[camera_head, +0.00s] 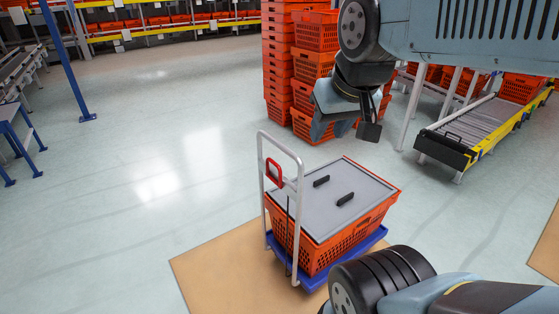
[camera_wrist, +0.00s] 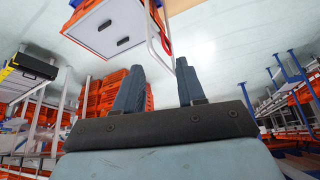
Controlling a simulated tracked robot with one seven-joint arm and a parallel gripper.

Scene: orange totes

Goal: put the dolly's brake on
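The dolly (camera_head: 372,240) has a blue base and an upright pale handle frame (camera_head: 300,190) on its left side. It stands on a tan floor patch. A red loop-shaped lever (camera_head: 274,172) is on the handle, with a dark rod running down below it. I cannot tell the brake's state. An orange tote (camera_head: 337,238) with a grey lid (camera_head: 325,200) sits on the dolly. My gripper (camera_head: 345,133) is in the air above and beyond the lid, apart from the lever. In the wrist view my gripper (camera_wrist: 160,66) is open and empty.
Stacks of orange totes (camera_head: 283,75) stand behind the dolly. A roller conveyor (camera_head: 480,122) is at the right. A blue post (camera_head: 68,65) and a blue-legged stand (camera_head: 20,140) are at the left. The floor left of the dolly is clear.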

